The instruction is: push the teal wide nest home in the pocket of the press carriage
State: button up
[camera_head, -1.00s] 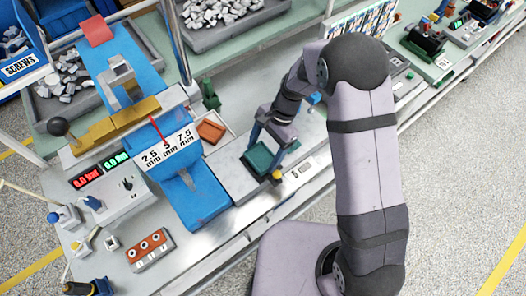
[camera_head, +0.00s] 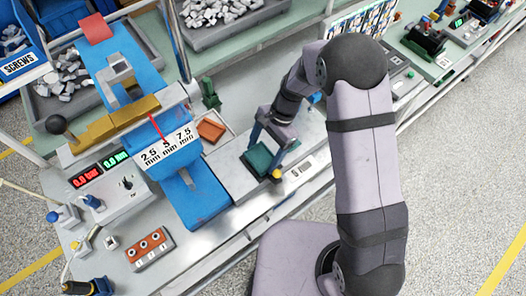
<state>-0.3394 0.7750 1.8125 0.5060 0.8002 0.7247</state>
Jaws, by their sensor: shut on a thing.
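The teal wide nest (camera_head: 257,159) is a dark teal tray-like block on the grey press carriage (camera_head: 231,178), right of the blue press. My gripper (camera_head: 267,149) reaches down from the right and is shut on the nest, with its bluish fingers at the nest's far and right sides. The nest looks about level with the carriage top. The pocket is hidden under the nest, so I cannot tell how deep it sits. A yellow knob (camera_head: 277,174) is at the nest's near right corner.
The blue press (camera_head: 194,200) with its scale plate stands to the left. An orange-brown tray (camera_head: 211,130) and a green part (camera_head: 210,94) lie behind the carriage. The grey bench right of the gripper is fairly clear.

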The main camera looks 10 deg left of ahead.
aim_at(263, 156)
jog(key=shift+r, duration=0.15)
jog(key=shift+r+p, duration=0.3)
jog(key=shift+p, duration=0.25)
dwell(0.4)
jog(key=shift+w+r+n, duration=0.1)
jog(key=shift+r+n, duration=0.3)
jog(key=shift+r, duration=0.1)
notch_tip(263, 156, up, 2)
jog(key=shift+a+r+n+g+h+p, duration=0.1)
jog(key=shift+n+g+h+p, duration=0.3)
jog(key=shift+n, duration=0.5)
jog(key=d, duration=0.1)
jog(key=w+d+r+n, duration=0.1)
jog(key=d+n, duration=0.1)
jog(key=shift+w+d+r+h, duration=0.15)
jog(key=shift+d+r+h, duration=0.05)
jog(key=shift+r+h, duration=0.2)
jog(key=w+d+r+n, duration=0.1)
jog(key=d+n, duration=0.1)
jog(key=d, duration=0.7)
jog(key=w+d+r+n+h, duration=0.1)
jog(key=d+r+n, duration=0.1)
jog(key=d, duration=0.6)
jog(key=shift+d+g+h, duration=0.3)
jog(key=shift+d, duration=0.1)
